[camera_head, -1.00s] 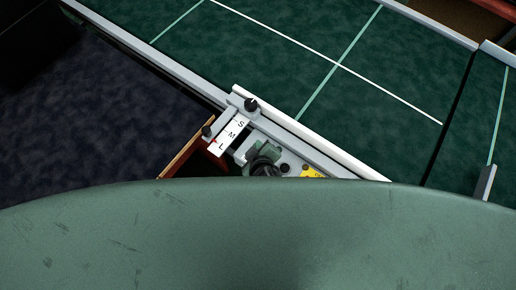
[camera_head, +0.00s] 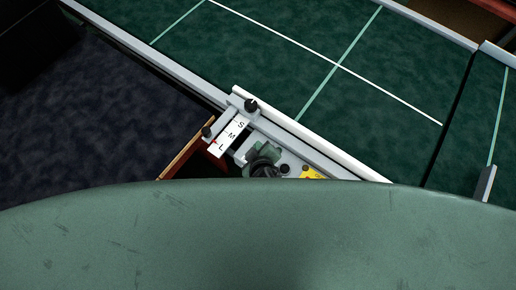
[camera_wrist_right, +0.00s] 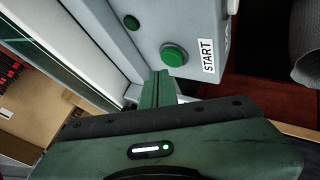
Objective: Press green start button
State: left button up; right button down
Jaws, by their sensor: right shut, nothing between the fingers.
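The green start button (camera_wrist_right: 173,55) is a round button on a light grey panel (camera_wrist_right: 151,41) in the right wrist view. A white label reading START (camera_wrist_right: 207,56) is beside it. My right gripper (camera_wrist_right: 162,76) is shut and empty, its fingertips just below the button in the picture. I cannot tell whether they touch the button. In the head view my right gripper (camera_head: 264,148) shows at the conveyor's edge, partly hidden by my own green body. The button is not discernible there. My left gripper is not in view.
In the head view, a slide with a white S, M, L scale (camera_head: 231,134) is left of the gripper. The green conveyor belt (camera_head: 300,65) beyond is empty. A yellow label (camera_head: 312,173) is to the right.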

jog(key=shift+f, duration=0.1)
dwell(0.7)
jog(key=shift+f, duration=0.3)
jog(key=shift+f+b, duration=0.45)
dwell(0.6)
dwell(0.4)
jog(key=shift+r+p, duration=0.85)
jog(key=shift+p, duration=0.1)
notch_tip(320, 180, up, 5)
jog(key=p, duration=0.5)
jog(key=shift+r, duration=0.1)
